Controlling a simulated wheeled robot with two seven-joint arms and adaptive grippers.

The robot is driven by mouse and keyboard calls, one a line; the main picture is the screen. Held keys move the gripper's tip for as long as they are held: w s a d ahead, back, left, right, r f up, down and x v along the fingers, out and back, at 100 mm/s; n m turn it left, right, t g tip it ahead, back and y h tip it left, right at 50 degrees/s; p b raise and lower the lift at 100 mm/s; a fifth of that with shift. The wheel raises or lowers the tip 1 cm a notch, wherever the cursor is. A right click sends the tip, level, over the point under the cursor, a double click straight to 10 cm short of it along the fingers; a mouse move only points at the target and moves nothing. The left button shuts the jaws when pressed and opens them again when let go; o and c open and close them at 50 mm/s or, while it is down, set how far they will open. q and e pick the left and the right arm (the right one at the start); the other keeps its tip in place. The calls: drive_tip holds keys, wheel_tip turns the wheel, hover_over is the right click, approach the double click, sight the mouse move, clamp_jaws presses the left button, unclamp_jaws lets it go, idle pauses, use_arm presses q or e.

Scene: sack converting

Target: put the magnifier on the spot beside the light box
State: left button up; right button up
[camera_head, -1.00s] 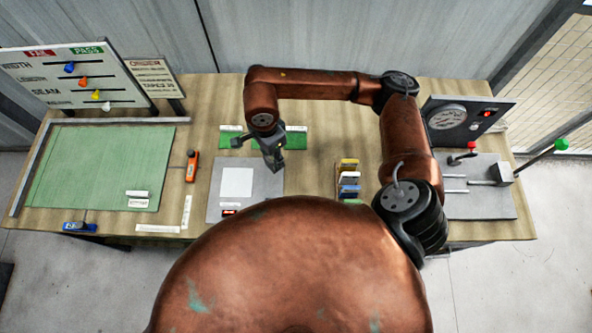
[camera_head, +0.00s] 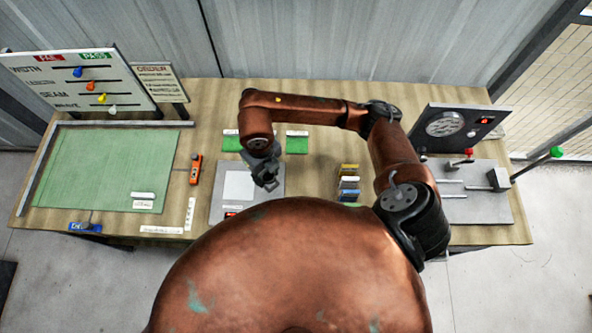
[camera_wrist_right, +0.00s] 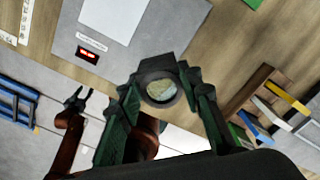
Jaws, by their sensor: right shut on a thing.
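My right gripper (camera_head: 268,181) hangs over the right part of the grey light box plate (camera_head: 218,207), by the lit white panel (camera_head: 238,186). In the right wrist view, the gripper (camera_wrist_right: 160,88) is shut on the magnifier (camera_wrist_right: 160,91), a small black block with a round lens. The light box's white panel (camera_wrist_right: 112,16) shows at the top of that view. Two green pads with white labels, one (camera_head: 231,144) partly behind my arm and one (camera_head: 297,145), lie behind the light box. My left gripper (camera_wrist_right: 79,99) shows open and empty in the right wrist view.
An orange tool (camera_head: 195,169) and a green mat (camera_head: 100,165) lie left. A rack of coloured cards (camera_head: 348,183) stands right of the light box. A gauge panel (camera_head: 455,128) and lever fixture (camera_head: 470,205) fill the right end. Bare wood lies between light box and rack.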

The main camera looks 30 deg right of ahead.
drive_tip(key=d+f, duration=0.2)
drive_tip(key=d, duration=0.1)
drive_tip(key=w+d+f+p, duration=0.1)
drive_tip(key=d+f, duration=0.2)
drive_tip(key=d, duration=0.1)
drive_tip(key=w+d+f+p, duration=0.1)
drive_tip(key=d+f, duration=0.2)
drive_tip(key=d, duration=0.1)
drive_tip(key=shift+w+d+f, duration=0.1)
drive_tip(key=shift+f, duration=0.05)
drive_tip(key=f, duration=0.2)
drive_tip(key=f+p, duration=0.1)
drive_tip(key=shift+d, duration=0.25)
drive_tip(key=shift+f, duration=0.3)
drive_tip(key=shift+f, duration=0.1)
